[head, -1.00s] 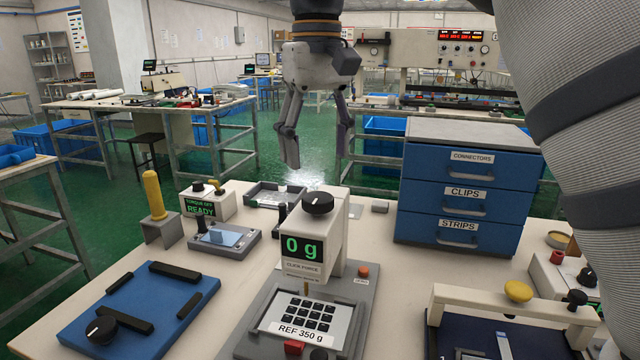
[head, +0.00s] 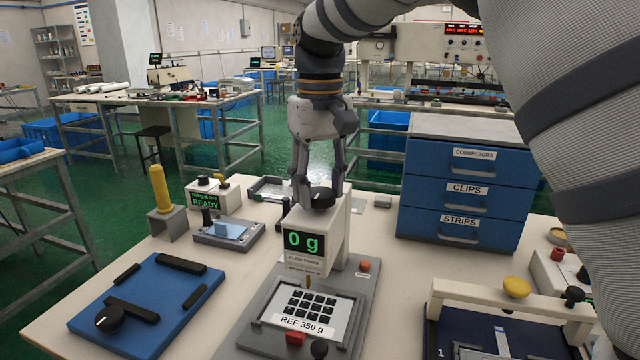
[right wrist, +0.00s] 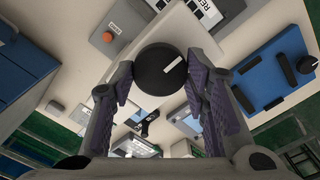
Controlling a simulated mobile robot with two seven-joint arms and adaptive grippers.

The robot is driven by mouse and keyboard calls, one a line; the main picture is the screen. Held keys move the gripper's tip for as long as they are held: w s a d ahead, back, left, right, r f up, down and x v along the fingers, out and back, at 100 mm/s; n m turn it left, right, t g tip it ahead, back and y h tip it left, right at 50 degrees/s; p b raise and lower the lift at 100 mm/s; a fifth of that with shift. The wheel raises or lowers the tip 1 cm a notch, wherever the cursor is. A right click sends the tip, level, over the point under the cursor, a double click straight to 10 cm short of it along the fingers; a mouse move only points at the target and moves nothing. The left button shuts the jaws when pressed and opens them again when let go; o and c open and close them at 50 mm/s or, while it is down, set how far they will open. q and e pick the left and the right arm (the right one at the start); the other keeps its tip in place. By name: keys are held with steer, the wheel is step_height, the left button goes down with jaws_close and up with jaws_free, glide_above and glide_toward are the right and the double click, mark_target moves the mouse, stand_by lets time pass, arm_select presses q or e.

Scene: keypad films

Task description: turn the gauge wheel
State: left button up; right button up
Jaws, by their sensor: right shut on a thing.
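The gauge wheel (head: 320,196) is a black round knob on top of the white click-force gauge (head: 337,232), whose green display reads 0 g. In the right wrist view the wheel (right wrist: 161,70) shows a white mark and sits between my fingertips. My right gripper (head: 319,192) points down from above and is shut on the wheel, one finger on each side. In the right wrist view its purple-padded fingers (right wrist: 160,80) reach both sides of the wheel. A keypad (head: 308,306) lies under the gauge's probe, above a label reading REF 350 g. My left gripper is not in view.
A blue three-drawer cabinet (head: 465,190) stands to the right of the gauge. A blue fixture board (head: 140,305) with a black knob lies at left. A yellow-handled tool (head: 160,187) stands behind it. A dark framed fixture (head: 505,330) is at front right.

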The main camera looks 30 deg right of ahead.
steer(key=m, duration=1)
steer(key=shift+m, duration=0.3)
steer(key=m, duration=1.1)
stand_by(0.5)
steer(key=o, duration=1.2)
